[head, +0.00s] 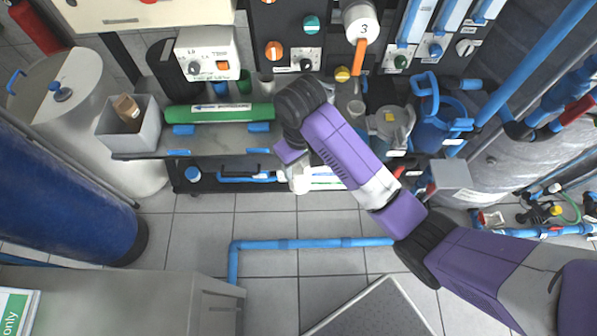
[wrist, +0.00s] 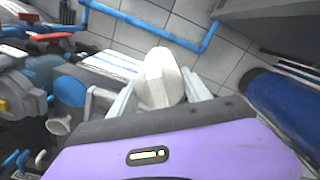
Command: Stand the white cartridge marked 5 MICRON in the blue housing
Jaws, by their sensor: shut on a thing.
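My gripper (head: 297,172) is shut on a white, round-ended cartridge (wrist: 160,78), held in front of the bench's edge. The wrist view shows its pale end between the two fingers; no marking is readable on it. In the head view my gripper and wrist hide most of it. A blue housing with a raised blue handle (head: 430,128) stands to the right on the bench, well apart from my gripper. Its opening is hard to make out.
A green labelled tube (head: 220,113) lies on blue supports on the bench. A grey bin (head: 130,128) is at left, and a grey metal pot (head: 392,128) stands left of the housing. Blue pipe (head: 310,243) crosses the tiled floor. The floor before the bench is mostly open.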

